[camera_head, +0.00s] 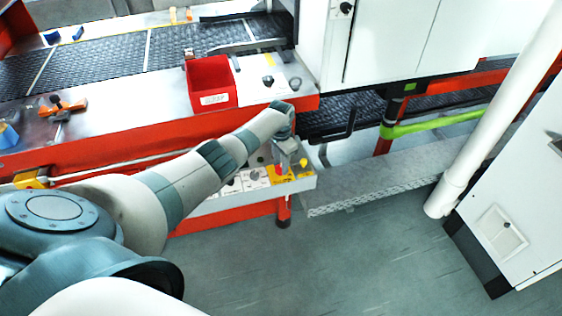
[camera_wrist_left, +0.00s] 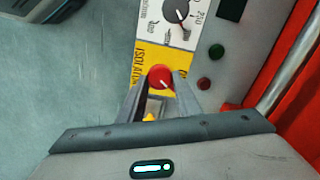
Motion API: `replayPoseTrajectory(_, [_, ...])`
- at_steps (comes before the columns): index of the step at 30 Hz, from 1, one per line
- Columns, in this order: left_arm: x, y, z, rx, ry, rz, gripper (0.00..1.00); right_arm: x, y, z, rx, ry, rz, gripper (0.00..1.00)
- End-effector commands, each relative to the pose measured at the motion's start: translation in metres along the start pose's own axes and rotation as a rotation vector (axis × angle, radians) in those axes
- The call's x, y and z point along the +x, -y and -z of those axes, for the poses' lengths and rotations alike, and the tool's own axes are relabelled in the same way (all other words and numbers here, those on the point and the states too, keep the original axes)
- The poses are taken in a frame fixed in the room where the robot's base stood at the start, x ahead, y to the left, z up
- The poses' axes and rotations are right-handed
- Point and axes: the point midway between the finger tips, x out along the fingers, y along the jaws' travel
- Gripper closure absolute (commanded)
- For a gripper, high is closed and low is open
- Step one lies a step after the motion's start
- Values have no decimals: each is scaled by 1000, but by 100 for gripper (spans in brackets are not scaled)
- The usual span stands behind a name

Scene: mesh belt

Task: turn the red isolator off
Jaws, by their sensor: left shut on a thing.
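The red isolator (camera_wrist_left: 160,77) is a round red knob with a pale pointer line, on a yellow plate marked ISOLATOR in the left wrist view. In the head view the red isolator (camera_head: 279,169) shows at the right end of a control panel below the belt, partly hidden by my gripper. My left gripper (camera_wrist_left: 159,84) has its two fingers on either side of the knob and is shut on it. In the head view my left gripper (camera_head: 284,158) points down at the panel. My right gripper is in neither view.
A black selector knob (camera_wrist_left: 176,10) on a white plate sits beside the isolator, with a green button (camera_wrist_left: 216,52) and a dark red button (camera_wrist_left: 203,84) near it. A red bin (camera_head: 210,84) stands on the ledge above. A white pipe (camera_head: 492,115) stands to the right.

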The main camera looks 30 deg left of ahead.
Motion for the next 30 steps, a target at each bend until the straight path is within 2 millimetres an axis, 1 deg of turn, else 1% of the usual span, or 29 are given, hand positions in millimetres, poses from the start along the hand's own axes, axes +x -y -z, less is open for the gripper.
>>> replayPoseTrajectory(1, [-3,0,0,-45,-1,-2,92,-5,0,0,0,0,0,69])
replayPoseTrajectory(6, [-2,0,0,-207,1,-1,92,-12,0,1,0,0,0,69])
replayPoseTrajectory(12, [-2,1,0,-386,0,-1,92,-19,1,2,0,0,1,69])
replayPoseTrajectory(18, [-2,1,0,-526,0,0,92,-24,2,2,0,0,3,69])
replayPoseTrajectory(24, [-1,2,0,-608,-1,0,92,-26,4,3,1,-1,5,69])
replayPoseTrajectory(30, [-1,3,0,-637,-1,1,92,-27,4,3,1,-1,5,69])
